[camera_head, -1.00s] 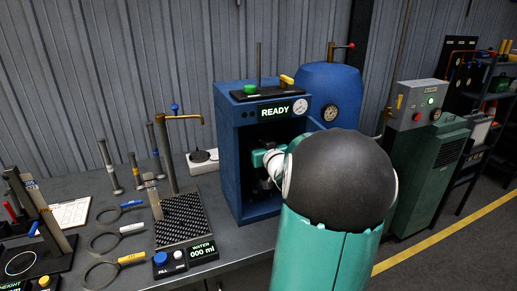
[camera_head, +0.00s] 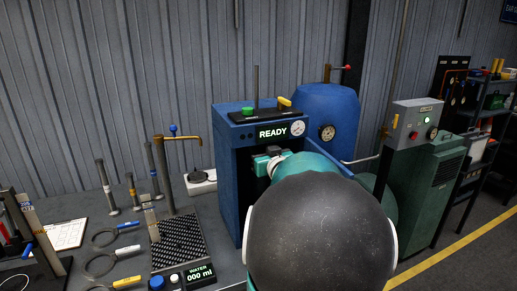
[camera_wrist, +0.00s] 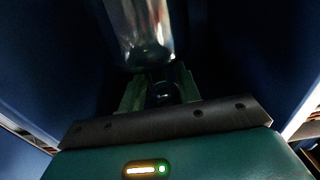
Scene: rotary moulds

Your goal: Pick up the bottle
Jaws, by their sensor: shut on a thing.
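A clear bottle (camera_wrist: 142,35) shows at the top of the wrist view, its upper part cut off by the frame. My gripper (camera_wrist: 160,90) is just below it in that view, inside a blue machine, with its two green fingers shut on the bottle at its lower visible end. The exact contact is dark and hard to make out. In the head view my arm reaches into the opening of the blue machine (camera_head: 228,165), whose display reads READY. My own arm hides the gripper and bottle there.
The machine's blue side walls stand close on both sides of my gripper. A blue tank (camera_head: 328,105) stands behind the machine, and a grey-green cabinet (camera_head: 430,180) to its right. A drip grate (camera_head: 178,238), a tap (camera_head: 185,138) and magnifier-like rings (camera_head: 103,262) are at left.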

